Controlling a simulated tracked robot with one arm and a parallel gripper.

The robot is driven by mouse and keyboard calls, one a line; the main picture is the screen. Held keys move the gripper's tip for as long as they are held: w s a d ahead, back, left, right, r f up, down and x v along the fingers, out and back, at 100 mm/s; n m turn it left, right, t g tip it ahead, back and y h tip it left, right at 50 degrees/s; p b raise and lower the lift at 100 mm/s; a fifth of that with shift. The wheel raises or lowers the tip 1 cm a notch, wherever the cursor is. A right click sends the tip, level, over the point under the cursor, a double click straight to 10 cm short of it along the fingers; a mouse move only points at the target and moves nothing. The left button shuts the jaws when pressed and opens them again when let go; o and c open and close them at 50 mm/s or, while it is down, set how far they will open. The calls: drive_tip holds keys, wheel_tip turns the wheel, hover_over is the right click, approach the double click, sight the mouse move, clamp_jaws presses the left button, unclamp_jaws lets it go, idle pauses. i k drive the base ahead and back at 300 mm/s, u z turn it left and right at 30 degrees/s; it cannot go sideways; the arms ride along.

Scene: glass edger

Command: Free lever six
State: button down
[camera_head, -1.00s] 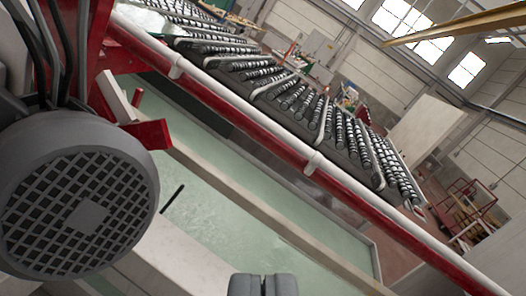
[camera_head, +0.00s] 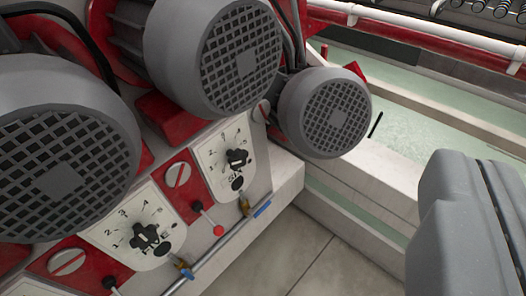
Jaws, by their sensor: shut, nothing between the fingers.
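A white dial plate marked SIX (camera_head: 224,160) with a black knob (camera_head: 237,158) sits on the machine's front. A small lever with a red ball end (camera_head: 218,230) sticks out of the red panel to its left. A plate marked FIVE (camera_head: 140,232) is further left, with a black-ended lever (camera_head: 110,283) below its left side. I cannot tell which lever belongs to six. A brass valve with a blue handle (camera_head: 262,209) is on the pipe below the SIX plate. My gripper (camera_head: 472,215) is shut and empty at the right, apart from all of these.
Several large grey motors (camera_head: 215,55) jut out above the plates. A metal pipe (camera_head: 222,246) runs along the panel's lower edge, with another blue-handled valve (camera_head: 185,270). A water-filled trough (camera_head: 410,135) lies behind at right. Tiled floor (camera_head: 290,250) is clear below.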

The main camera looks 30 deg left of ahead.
sight(218, 230)
drive_tip(key=u, duration=0.55)
drive_tip(key=k, duration=0.4)
drive_tip(key=u, duration=0.3)
